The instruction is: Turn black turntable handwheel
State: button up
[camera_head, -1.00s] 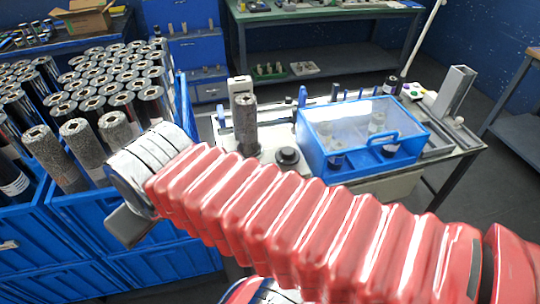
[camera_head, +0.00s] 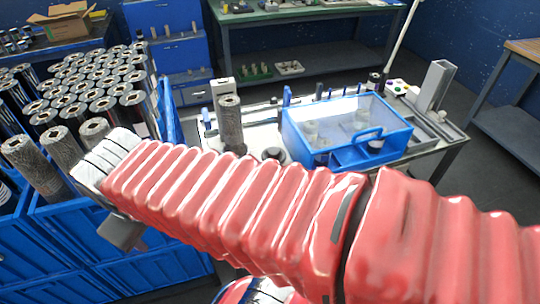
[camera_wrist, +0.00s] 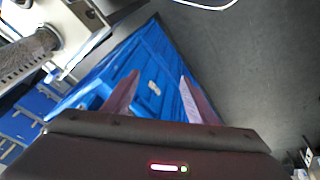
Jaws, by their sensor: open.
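A black round knob (camera_head: 275,154), which looks like the turntable handwheel, sits on the wrapper table to the right of a standing grey roll (camera_head: 231,124). My red arm hides its lower part in the head view. My gripper (camera_wrist: 160,84) is open and empty in the wrist view, its two fingers apart above blue crates. In the head view the gripper's dark body (camera_head: 122,232) is at lower left, well away from the knob; its fingers cannot be made out there. The grey roll (camera_wrist: 25,57) also shows at upper left in the wrist view.
Blue crates (camera_head: 45,235) full of upright rolls stand on the left. A blue box with a clear lid (camera_head: 350,115) stands right of the knob. A grey upright channel (camera_head: 436,85) stands at the table's far right. Dark floor (camera_wrist: 255,75) is clear on the right in the wrist view.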

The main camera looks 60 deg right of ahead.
jog(key=s+d+f+n+g+h, duration=0.2)
jog(key=d+f+g+h, duration=0.3)
jog(key=d, duration=0.5)
jog(key=n+g+h, duration=0.3)
jog(key=n+h, duration=0.8)
jog(key=n, duration=0.1)
send_near(270, 154)
jog(key=a, duration=0.4)
jog(key=shift+w+d+f, duration=0.15)
jog(key=shift+w+d, duration=0.1)
jog(key=shift+w, duration=0.2)
jog(key=shift+d, duration=0.15)
jog(key=shift+x, duration=6.75)
jog(key=shift+c, duration=0.4)
